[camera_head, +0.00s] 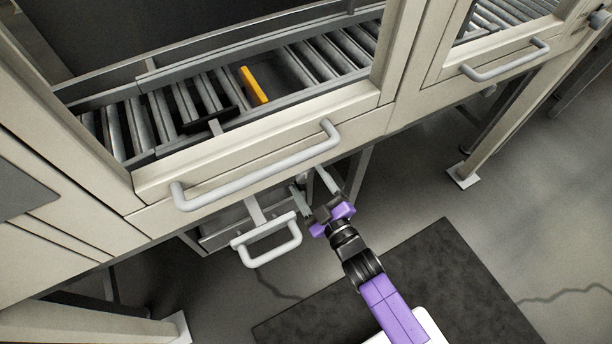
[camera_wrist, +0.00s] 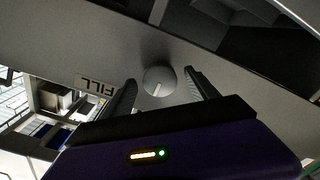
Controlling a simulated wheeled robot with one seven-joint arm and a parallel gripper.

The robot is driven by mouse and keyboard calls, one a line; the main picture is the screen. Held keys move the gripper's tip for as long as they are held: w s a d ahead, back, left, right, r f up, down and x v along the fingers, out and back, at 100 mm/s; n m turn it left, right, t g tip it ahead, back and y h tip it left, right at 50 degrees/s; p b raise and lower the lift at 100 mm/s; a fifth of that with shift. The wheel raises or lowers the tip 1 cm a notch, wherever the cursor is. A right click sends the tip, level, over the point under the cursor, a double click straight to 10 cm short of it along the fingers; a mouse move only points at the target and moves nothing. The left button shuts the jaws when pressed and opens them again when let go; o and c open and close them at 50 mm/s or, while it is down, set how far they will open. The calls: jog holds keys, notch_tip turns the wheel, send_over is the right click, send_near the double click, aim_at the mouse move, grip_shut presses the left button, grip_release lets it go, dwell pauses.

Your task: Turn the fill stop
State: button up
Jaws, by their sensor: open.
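The fill stop is a round grey knob (camera_wrist: 159,80) with a pale line on its face, in the wrist view. It sits on a grey panel beside a label (camera_wrist: 97,85) that reads FILL upside down. My gripper (camera_wrist: 158,84) is open, with one dark finger on each side of the knob. I cannot tell whether the fingers touch it. In the head view my gripper (camera_head: 318,190) is below the cabinet's long handle, close to the cabinet's underside. The knob is hidden in the head view.
A long grey handle (camera_head: 258,168) crosses the cabinet front above my gripper. A drawer handle (camera_head: 268,241) sticks out just left of it. Rollers and a yellow block (camera_head: 254,85) lie inside the cabinet. A dark mat (camera_head: 440,285) covers the floor below.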

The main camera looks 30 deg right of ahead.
jog(key=s, duration=0.5)
jog(key=shift+s, duration=0.4)
